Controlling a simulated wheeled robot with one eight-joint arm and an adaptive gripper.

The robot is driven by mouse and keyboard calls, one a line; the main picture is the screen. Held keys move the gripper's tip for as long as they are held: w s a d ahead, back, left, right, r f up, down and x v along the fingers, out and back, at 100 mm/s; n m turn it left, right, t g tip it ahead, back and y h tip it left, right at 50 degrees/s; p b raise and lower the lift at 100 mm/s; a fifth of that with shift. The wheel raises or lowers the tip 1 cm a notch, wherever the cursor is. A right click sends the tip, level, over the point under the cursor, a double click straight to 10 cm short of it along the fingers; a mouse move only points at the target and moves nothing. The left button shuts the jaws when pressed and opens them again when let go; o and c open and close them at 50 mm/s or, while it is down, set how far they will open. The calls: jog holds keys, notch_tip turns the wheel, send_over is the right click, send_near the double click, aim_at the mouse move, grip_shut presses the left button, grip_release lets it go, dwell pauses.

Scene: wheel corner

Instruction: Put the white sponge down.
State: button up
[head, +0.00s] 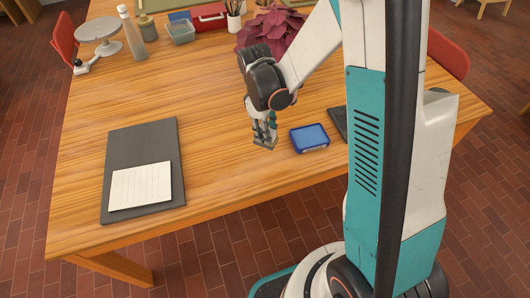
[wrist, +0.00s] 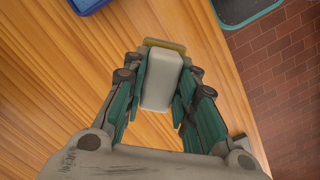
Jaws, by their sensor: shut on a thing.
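The white sponge (wrist: 161,82) is between the two fingers of my gripper (wrist: 160,95) in the wrist view, with a yellowish strip along its far end. My gripper (head: 264,141) is shut on it. In the head view the gripper points down over the front part of the wooden table (head: 225,130), left of a blue box. Little of the sponge shows in the head view, and I cannot tell whether it touches the table.
The blue box (head: 309,138) is close on the right; a dark flat thing (head: 338,122) lies beyond it. A grey board (head: 145,150) with a white sheet (head: 140,186) lies left. A dark red plant (head: 272,32) and a bottle (head: 132,32) stand at the back. Bare wood surrounds the gripper.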

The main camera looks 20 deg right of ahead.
notch_tip(320, 180, down, 9)
jog(key=b, duration=0.2)
jog(key=shift+b, duration=0.35)
jog(key=shift+f, duration=0.15)
jog(key=o, duration=1)
